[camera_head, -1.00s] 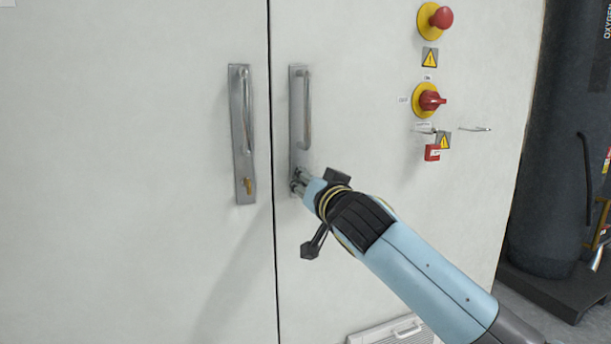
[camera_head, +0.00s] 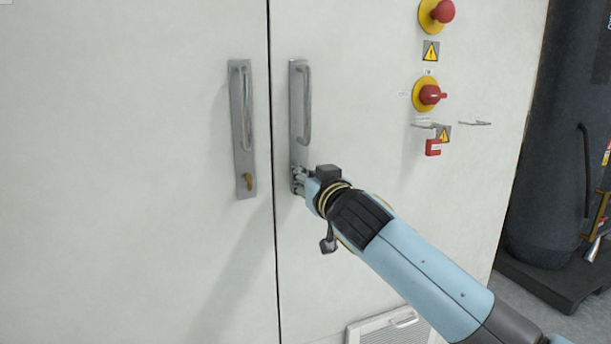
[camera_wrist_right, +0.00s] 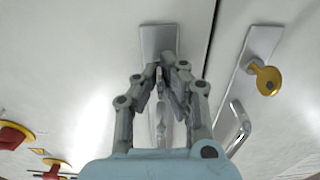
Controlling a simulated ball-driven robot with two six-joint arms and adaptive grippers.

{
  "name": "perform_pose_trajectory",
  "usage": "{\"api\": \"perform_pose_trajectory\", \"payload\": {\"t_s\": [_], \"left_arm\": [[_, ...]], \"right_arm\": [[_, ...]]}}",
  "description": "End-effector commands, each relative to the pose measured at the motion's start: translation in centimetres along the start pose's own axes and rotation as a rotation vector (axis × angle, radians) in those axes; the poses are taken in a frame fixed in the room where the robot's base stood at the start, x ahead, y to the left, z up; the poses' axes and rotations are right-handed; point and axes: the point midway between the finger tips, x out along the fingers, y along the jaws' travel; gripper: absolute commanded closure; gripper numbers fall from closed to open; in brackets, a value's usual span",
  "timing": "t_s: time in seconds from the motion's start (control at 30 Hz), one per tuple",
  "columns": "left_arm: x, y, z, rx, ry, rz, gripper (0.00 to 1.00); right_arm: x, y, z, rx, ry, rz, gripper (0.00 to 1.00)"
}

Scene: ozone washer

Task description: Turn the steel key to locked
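The steel key sits at the lower end of the right door's handle plate (camera_head: 297,90). It is almost wholly hidden by my right gripper (camera_head: 300,180), whose fingers reach the plate there. In the right wrist view the fingertips of my right gripper (camera_wrist_right: 166,72) are close together in front of the plate (camera_wrist_right: 158,40), with only a thin sliver of metal between them. They look closed on the key. A brass key (camera_head: 247,181) is in the left door's handle plate and also shows in the right wrist view (camera_wrist_right: 267,80). My left gripper is not in view.
Bar handles stand out on the left door (camera_head: 246,110) and right door (camera_head: 308,105). To the right are a red emergency button (camera_head: 442,12), a red rotary switch (camera_head: 431,95) and a red padlock (camera_head: 433,147). A dark cylinder (camera_head: 555,150) stands beyond the cabinet.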

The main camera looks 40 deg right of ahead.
Motion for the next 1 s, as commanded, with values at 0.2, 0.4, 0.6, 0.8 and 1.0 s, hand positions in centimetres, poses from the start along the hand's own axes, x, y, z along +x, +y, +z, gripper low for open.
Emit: {"api": "perform_pose_trajectory", "payload": {"t_s": [0.2,0.4,0.6,0.8,1.0], "left_arm": [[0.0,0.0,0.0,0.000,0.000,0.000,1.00],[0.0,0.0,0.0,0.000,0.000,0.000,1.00],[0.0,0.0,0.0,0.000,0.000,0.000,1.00],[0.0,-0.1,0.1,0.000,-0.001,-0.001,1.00],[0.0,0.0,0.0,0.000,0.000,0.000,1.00]], "right_arm": [[0.0,0.0,0.1,0.000,-0.002,0.000,1.00],[0.0,0.0,0.1,0.001,-0.002,0.000,0.72],[0.0,0.0,0.0,0.001,-0.001,0.000,0.72],[-1.4,0.0,0.2,0.001,-0.003,0.000,0.72],[-5.7,0.0,0.2,0.001,-0.004,-0.001,0.72]]}}
